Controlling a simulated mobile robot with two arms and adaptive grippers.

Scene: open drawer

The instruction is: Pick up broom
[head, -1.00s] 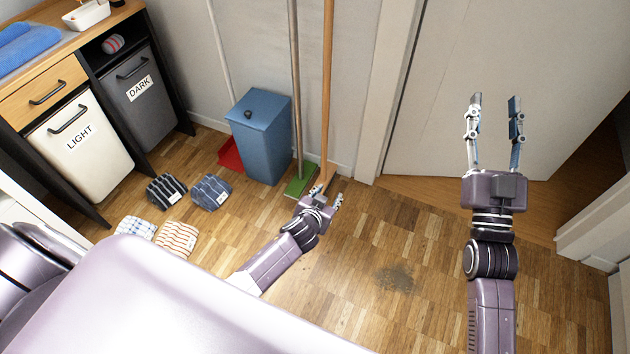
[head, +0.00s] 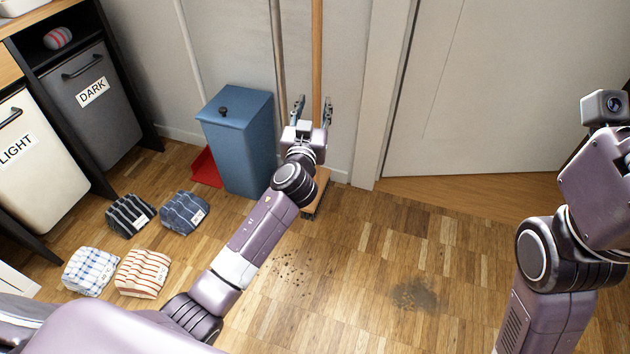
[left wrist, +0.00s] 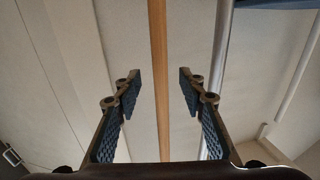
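The broom has a long wooden handle (head: 317,45) that stands upright against the wall. Its wooden head (head: 317,192) with bristles rests on the floor, partly behind my left arm. My left gripper (head: 313,108) is open in front of the handle. In the left wrist view the handle (left wrist: 158,60) runs upright between the two spread fingers (left wrist: 160,95), with gaps on both sides. Neither finger appears to touch it. My right arm is at the right edge, and its fingers are out of frame.
A greyish pole (head: 278,50) stands close left of the broom. A blue bin (head: 238,145) and red dustpan (head: 206,168) are farther left. Folded cloths (head: 185,212) lie on the floor. Dark crumbs (head: 290,275) and a dirt patch (head: 415,293) mark the otherwise open floor. A door (head: 500,90) is right.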

